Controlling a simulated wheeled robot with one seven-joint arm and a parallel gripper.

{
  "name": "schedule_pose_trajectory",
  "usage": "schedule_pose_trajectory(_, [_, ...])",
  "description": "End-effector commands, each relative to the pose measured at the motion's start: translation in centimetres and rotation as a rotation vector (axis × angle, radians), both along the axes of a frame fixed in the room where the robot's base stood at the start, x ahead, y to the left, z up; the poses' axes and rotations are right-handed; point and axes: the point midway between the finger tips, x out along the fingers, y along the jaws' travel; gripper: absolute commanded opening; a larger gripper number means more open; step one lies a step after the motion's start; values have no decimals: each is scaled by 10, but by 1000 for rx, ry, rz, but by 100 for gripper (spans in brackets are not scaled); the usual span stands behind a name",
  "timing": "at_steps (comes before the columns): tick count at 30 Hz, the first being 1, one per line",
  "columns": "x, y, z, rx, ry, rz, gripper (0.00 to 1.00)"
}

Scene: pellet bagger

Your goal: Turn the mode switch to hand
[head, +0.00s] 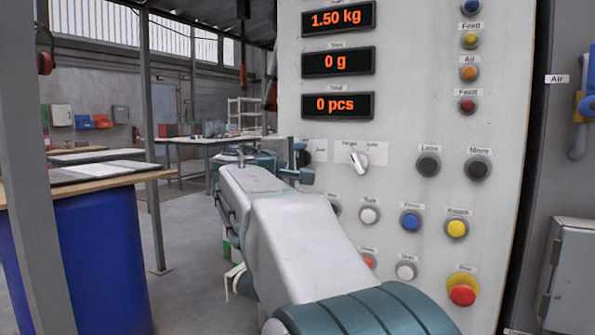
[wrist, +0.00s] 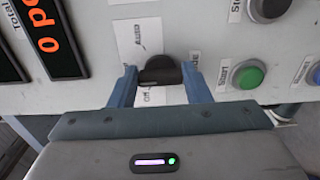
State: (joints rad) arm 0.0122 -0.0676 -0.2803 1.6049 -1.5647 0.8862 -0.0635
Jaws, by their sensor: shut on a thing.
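The mode switch is a black knob (wrist: 160,71) on the pale panel, between a white "Auto" label (wrist: 125,38) and an "Off" label (wrist: 148,97) in the wrist view. No "Hand" label can be read. My gripper (wrist: 159,74) has its two blue fingers on either side of the knob and is shut on it. Which way the knob points is hard to tell. In the head view, the dark knob (head: 303,157) shows only partly behind my arm, and my gripper (head: 301,172) is at the panel's left edge.
A silver selector (head: 358,159) sits right of the mode switch. A green button (wrist: 247,75) is close to my right finger in the wrist view. Displays (head: 338,61) are above. Several buttons and a red emergency stop (head: 462,294) are below right. A blue drum (head: 85,260) stands left.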

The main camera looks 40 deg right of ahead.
Motion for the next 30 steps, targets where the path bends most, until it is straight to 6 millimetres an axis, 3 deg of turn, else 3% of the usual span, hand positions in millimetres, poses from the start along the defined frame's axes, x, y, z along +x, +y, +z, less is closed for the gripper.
schedule_pose_trajectory(16, [0, 0, -1, 11, -21, 0, 21])
schedule_pose_trajectory(17, [0, 0, -1, 11, -21, 0, 49])
schedule_pose_trajectory(19, [0, 0, -1, 11, -21, 0, 65])
schedule_pose_trajectory(30, [-2, 5, 0, 11, -23, 1, 65])
